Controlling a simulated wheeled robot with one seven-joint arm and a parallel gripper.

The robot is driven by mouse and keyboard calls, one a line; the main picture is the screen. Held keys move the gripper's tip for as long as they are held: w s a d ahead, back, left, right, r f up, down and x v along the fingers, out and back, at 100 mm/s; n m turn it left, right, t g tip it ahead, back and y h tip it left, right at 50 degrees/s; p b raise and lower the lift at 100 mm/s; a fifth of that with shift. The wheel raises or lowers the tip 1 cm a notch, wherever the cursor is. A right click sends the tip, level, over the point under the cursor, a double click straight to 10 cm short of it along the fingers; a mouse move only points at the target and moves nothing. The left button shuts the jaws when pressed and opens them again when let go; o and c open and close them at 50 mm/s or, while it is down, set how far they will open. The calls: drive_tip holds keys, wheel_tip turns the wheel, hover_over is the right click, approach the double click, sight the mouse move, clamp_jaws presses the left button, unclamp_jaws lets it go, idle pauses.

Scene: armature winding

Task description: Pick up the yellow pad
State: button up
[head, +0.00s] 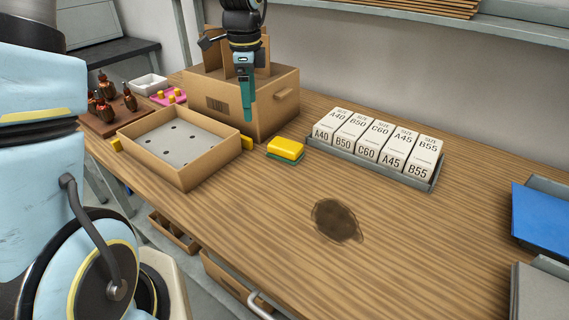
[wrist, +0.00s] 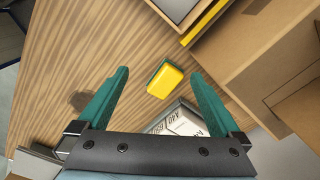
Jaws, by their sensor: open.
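The yellow pad (head: 286,148) lies on the wooden table (head: 250,230), with a green layer underneath. It sits between the shallow tray and the row of white boxes. In the wrist view the yellow pad (wrist: 165,82) lies on the table beyond the fingertips and between their lines. My gripper (head: 247,112) hangs above the table, up and to the left of the pad, in front of the large cardboard box. In the wrist view my gripper (wrist: 158,72) has its two green fingers spread wide, with nothing between them.
A large cardboard box (head: 270,104) stands behind the pad. A shallow tray (head: 205,172) with a grey, holed bottom is at left. A grey rack (head: 375,173) holds several labelled white boxes. A dark stain (head: 337,220) marks the table's otherwise clear front. A blue item (head: 540,222) is at right.

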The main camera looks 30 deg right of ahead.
drive_tip(key=s+d+f+m+b, duration=0.2)
drive_tip(key=d+m, duration=0.3)
drive_tip(key=d, duration=0.3)
drive_tip(key=p, duration=0.1)
hover_over(286, 144)
drive_tip(key=shift+m, duration=0.4)
drive_tip(key=f, duration=0.5)
drive_tip(key=shift+s+a+f, duration=0.2)
drive_tip(key=shift+f, duration=0.2)
drive_tip(key=shift+w+d+f+p, duration=0.15)
drive_tip(key=shift+f+p, duration=0.35)
drive_tip(key=shift+f, duration=0.8)
drive_tip(key=shift+w+f+p, duration=0.1)
drive_tip(key=shift+f+p, duration=0.35)
drive_tip(key=shift+f, duration=0.85)
drive_tip(key=c, duration=1.4)
wheel_tip(286, 144, up, 10)
drive_tip(key=shift+r+b, duration=0.1)
drive_tip(key=shift+b, duration=0.8)
